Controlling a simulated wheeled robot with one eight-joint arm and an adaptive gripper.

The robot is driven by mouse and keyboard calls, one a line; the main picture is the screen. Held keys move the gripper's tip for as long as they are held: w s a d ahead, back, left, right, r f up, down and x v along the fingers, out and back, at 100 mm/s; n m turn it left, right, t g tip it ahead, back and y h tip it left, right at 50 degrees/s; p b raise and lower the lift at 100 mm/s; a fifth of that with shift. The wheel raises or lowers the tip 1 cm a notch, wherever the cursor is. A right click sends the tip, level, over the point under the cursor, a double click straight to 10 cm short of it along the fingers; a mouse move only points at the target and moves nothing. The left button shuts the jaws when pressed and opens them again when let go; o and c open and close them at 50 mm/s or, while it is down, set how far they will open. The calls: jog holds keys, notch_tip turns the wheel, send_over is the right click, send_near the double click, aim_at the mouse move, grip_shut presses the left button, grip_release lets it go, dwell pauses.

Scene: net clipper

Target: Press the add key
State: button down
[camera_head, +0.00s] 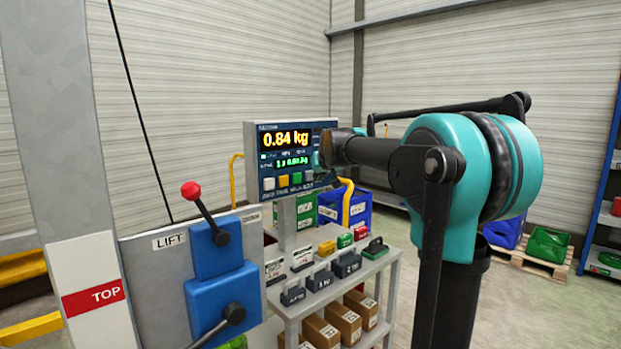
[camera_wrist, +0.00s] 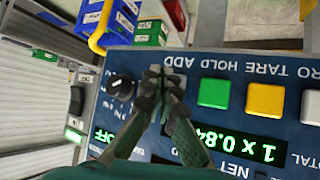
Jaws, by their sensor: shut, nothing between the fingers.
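The indicator panel (camera_head: 290,155) is a dark blue box reading 0.84 kg, with a row of small keys along its lower part. In the wrist view the panel is upside down, and the ADD label (camera_wrist: 173,64) shows next to HOLD. My gripper (camera_wrist: 160,78) is shut and empty, its fingertips over the place below the ADD label, hiding the key there. I cannot tell whether they touch it. In the head view my gripper (camera_head: 322,158) is at the panel's right side, mostly hidden by my arm.
Green (camera_wrist: 214,93), yellow (camera_wrist: 265,101) and white (camera_wrist: 311,107) keys sit close beside my fingers. A black knob (camera_wrist: 121,88) is on the other side. Below the panel, a bench (camera_head: 340,262) holds weights. A LIFT box with a red-knobbed lever (camera_head: 191,191) stands left.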

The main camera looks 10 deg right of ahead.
jog(key=s+d, duration=0.2)
jog(key=s, duration=0.1)
jog(key=shift+s+d, duration=0.15)
jog(key=shift+d, duration=0.05)
dwell(0.6)
jog(key=s+d+f+g, duration=0.1)
jog(key=s+f+g, duration=0.2)
jog(key=s+f, duration=1.6)
jog(key=s+d+f+m+g+h, duration=0.1)
jog(key=s+d+f+g, duration=0.1)
jog(key=s+f, duration=1.7)
jog(key=shift+s+d+g, duration=0.15)
jog(key=shift+s+g, duration=0.65)
jog(key=shift+s, duration=0.05)
